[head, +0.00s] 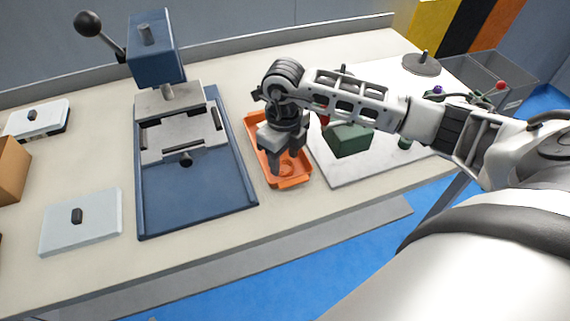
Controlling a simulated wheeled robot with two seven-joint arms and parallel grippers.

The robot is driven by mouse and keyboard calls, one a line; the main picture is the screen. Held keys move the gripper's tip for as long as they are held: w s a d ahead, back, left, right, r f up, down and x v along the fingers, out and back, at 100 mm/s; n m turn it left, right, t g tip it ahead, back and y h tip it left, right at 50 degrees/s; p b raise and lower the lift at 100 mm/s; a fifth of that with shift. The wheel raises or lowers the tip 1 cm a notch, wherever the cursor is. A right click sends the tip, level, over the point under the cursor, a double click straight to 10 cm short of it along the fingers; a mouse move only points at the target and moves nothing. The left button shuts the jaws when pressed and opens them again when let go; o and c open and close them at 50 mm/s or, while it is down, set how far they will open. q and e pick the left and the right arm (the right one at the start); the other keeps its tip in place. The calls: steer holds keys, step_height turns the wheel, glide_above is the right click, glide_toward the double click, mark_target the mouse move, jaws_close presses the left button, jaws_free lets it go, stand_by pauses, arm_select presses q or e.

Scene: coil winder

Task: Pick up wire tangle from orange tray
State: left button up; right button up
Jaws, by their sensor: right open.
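The orange tray (305,182) lies on the table between the blue press and the pale board. My right gripper (284,165) points down over the tray, its two grey fingers apart and low within the tray's outline. A small orange-brown ring-like shape (287,168) shows between the fingers inside the tray; it may be the wire tangle, but it is too small to be sure. The gripper and wrist hide much of the tray's middle. I cannot tell whether the fingers touch anything. My left gripper is not in view.
A blue press (197,199) with a black-knobbed lever stands left of the tray. A green block (347,140) sits on the pale board (347,172) to the right. Light grey lidded boxes (81,224) lie at the left. A grey bin (490,72) stands at the far right.

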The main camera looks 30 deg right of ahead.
steer(key=shift+f, duration=0.85)
steer(key=c, duration=0.8)
steer(key=shift+o, duration=0.2)
steer(key=shift+r, duration=0.1)
